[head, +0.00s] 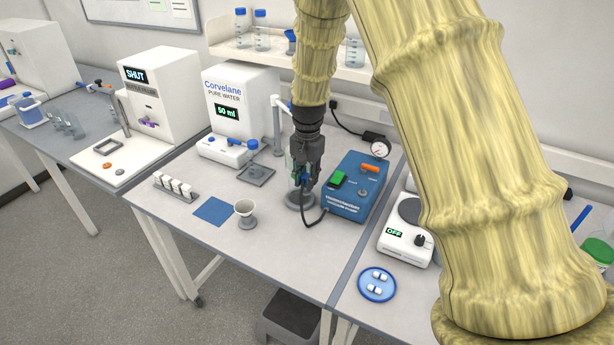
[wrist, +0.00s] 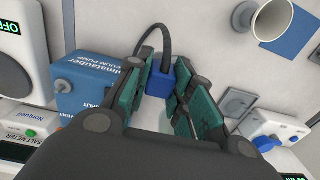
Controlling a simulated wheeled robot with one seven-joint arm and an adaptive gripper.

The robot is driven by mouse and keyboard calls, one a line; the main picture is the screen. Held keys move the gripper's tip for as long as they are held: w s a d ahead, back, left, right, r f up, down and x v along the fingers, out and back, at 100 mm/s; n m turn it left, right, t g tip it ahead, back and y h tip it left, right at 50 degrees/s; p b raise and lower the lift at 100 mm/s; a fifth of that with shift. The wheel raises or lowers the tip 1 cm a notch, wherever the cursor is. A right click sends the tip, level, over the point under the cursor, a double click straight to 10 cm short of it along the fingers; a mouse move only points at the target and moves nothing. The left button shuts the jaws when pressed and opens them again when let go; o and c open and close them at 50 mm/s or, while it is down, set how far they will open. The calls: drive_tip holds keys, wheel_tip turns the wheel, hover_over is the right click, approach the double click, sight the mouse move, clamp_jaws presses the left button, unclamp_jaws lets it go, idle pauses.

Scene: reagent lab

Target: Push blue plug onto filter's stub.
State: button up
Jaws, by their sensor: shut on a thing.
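My gripper (head: 303,185) points down over the bench, just left of the blue pump, and hides part of what stands there. In the wrist view its green-padded fingers (wrist: 163,88) are shut on the blue plug (wrist: 160,82), at the end of a black hose (wrist: 166,40). In the head view the hose (head: 309,222) loops from the gripper toward the pump. A clear glass filter (head: 290,166) stands behind the gripper on a grey round base (head: 293,203). Its stub is hidden, so I cannot tell whether the plug touches it.
A white funnel cup (head: 245,211) and blue mat (head: 213,211) are at front left. The front bench edge is clear.

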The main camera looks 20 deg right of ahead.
drive_tip(key=shift+f, duration=1.05)
idle(1.3)
drive_tip(key=o, duration=0.9)
wheel_tip(320, 180, up, 12)
drive_tip(key=shift+s+d, duration=0.1)
drive_tip(key=shift+d, duration=0.1)
